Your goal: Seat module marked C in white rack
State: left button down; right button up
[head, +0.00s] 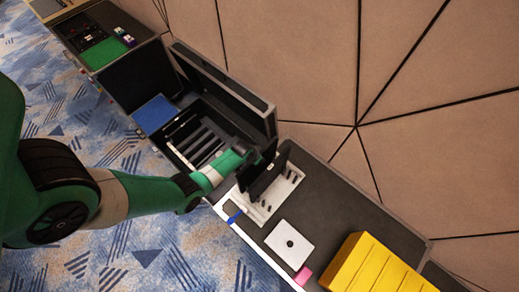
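My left arm reaches in from the left in the head view, and its gripper (262,158) is at the upper edge of a dark upright module (266,182). The gripper's fingers are dark against dark, so I cannot tell whether they are closed on it. The module stands over or in a white rack (262,211), which has several small dark pegs or slots on its right side. Its lower edge is hard to make out, and no letter C is readable. My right gripper is not in view.
An open black case (185,118) with a foam-slotted interior and a raised lid (230,82) stands just behind the rack. The grey tabletop (340,210) at right is clear.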

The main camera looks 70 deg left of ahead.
pick_arm(q)
jog(key=shift+f, duration=0.1)
jog(key=c, duration=0.7)
grip_release()
jog(key=o, duration=0.5)
jog(key=shift+c, duration=0.2)
notch_tip(320, 180, up, 8)
jog(key=p, duration=0.7)
jog(key=shift+p, duration=0.4)
